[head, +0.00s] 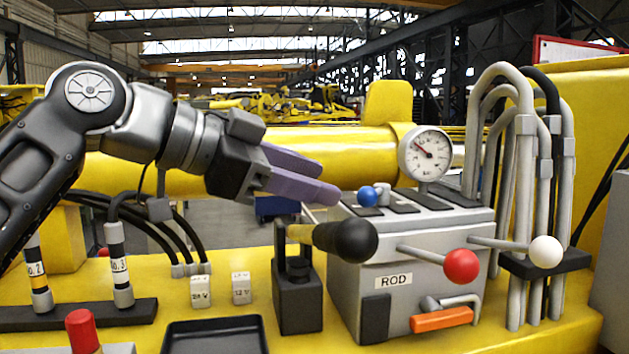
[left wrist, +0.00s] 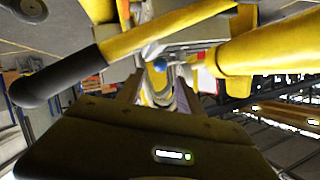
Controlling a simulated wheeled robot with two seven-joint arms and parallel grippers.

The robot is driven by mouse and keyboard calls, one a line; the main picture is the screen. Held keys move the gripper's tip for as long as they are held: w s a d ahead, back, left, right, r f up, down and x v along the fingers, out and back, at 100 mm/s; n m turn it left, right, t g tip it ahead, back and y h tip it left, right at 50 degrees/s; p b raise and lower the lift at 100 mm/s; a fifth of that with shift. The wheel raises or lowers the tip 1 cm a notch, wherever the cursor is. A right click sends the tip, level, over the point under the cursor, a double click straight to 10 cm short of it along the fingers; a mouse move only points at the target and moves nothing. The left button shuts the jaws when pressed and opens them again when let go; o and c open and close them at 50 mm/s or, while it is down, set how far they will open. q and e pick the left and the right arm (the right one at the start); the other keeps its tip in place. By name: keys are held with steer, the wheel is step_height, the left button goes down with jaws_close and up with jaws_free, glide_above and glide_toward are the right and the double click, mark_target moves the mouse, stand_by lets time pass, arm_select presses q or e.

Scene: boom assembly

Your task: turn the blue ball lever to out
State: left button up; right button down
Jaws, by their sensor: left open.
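The blue ball lever (head: 367,196) stands on top of the grey valve block (head: 460,228), at its left end. The blue ball also shows small in the left wrist view (left wrist: 160,64), ahead of the fingers. My left gripper (head: 318,183) has purple fingers and is open and empty. In the head view its fingertips end just left of the blue ball; a gap shows between them. In the head view a yellow lever handle with a large black knob (head: 346,241) lies below the fingertips. My right gripper is not in view.
A red ball lever (head: 461,266) and a white ball lever (head: 545,251) stick out from the block's front. An orange-handled valve (head: 441,319) sits below. A pressure gauge (head: 425,154) stands behind. A black tray (head: 215,337) lies at the front.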

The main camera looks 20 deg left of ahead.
arm_select(q)
steer(key=shift+w+a+f+n+b, duration=0.1)
steer(key=shift+a+f+n+b, duration=0.2)
steer(key=shift+f+n, duration=0.5)
steer(key=shift+c, duration=1.4)
steer(key=a+n, duration=0.1)
steer(key=n, duration=0.2)
steer(key=a+f+n+h+b, duration=0.1)
steer(key=n, duration=0.2)
steer(key=a+f+n+h+b, duration=0.1)
steer(key=n, duration=0.2)
steer(key=shift+w, duration=0.4)
steer(key=c, duration=0.4)
steer(key=a+n, duration=0.1)
steer(key=n, duration=0.2)
steer(key=a+n+t+h+b, duration=0.1)
steer(key=a+n, duration=0.1)
steer(key=n, duration=0.2)
steer(key=a+n+t+b, duration=0.1)
steer(key=a+n, duration=0.1)
steer(key=n, duration=0.1)
steer(key=shift+w+f+h, duration=0.1)
steer(key=shift+w+h, duration=0.15)
steer(key=shift+h, duration=0.05)
jaws_close()
steer(key=shift+a+n, duration=0.1)
steer(key=shift+n, duration=0.5)
